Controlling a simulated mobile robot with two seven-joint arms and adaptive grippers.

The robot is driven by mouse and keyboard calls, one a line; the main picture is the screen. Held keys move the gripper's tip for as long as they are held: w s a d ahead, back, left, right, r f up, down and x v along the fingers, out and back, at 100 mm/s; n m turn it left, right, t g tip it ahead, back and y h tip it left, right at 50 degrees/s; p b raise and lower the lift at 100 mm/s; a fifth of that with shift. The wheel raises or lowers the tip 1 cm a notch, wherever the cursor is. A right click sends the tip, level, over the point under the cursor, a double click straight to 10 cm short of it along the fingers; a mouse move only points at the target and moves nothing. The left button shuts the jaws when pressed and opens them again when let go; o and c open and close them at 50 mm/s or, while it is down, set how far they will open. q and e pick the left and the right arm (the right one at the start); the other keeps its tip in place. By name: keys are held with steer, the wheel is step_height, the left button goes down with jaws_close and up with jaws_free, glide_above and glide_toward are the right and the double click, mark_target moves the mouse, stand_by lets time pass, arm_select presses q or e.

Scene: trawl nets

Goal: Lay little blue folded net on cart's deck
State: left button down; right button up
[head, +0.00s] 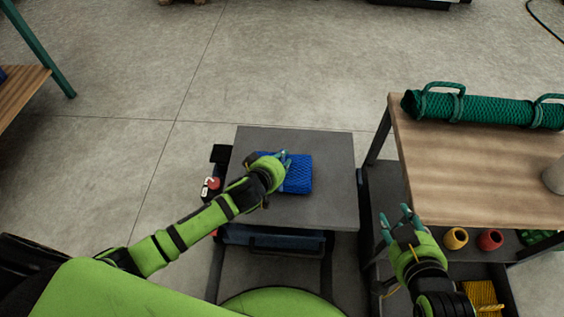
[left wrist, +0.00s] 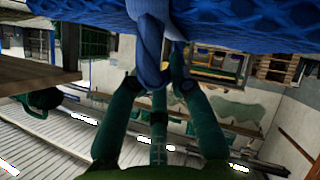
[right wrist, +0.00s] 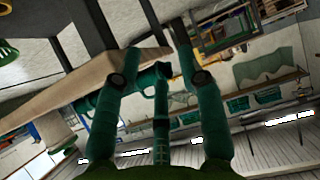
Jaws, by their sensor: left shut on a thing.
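The little blue folded net (head: 298,178) is over the middle of the cart's grey deck (head: 325,150) in the head view. My left gripper (head: 283,161) is at the net's upper left side and is shut on it. In the left wrist view, the fingers close around a twisted blue loop (left wrist: 150,45) of the net. I cannot tell if the net's underside touches the deck. My right gripper (head: 397,218) is open and empty, right of the cart, near the workbench.
A wooden-topped bench (head: 470,165) stands right of the cart and carries a rolled green net (head: 485,108). A yellow spool (head: 455,238) and a red spool (head: 489,240) sit on its lower shelf. The deck around the blue net is clear.

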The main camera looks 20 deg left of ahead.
arm_select(q)
steer(key=shift+w+f, duration=0.1)
steer(key=shift+f, duration=0.1)
arm_select(e)
steer(key=shift+w+a+r+t, duration=0.15)
steer(key=shift+w+r+t, duration=0.15)
steer(key=shift+r, duration=0.15)
steer(key=shift+w+a+r+t, duration=0.2)
steer(key=shift+r+t, duration=0.1)
steer(key=shift+r, duration=0.1)
steer(key=shift+r+y, duration=0.1)
steer(key=shift+y, duration=0.2)
arm_select(q)
steer(key=shift+f, duration=0.1)
steer(key=c, duration=1.1)
jaws_free()
steer(key=shift+f, duration=0.1)
arm_select(e)
steer(key=shift+w+r, duration=0.15)
steer(key=shift+r, duration=0.05)
steer(key=shift+a, duration=0.1)
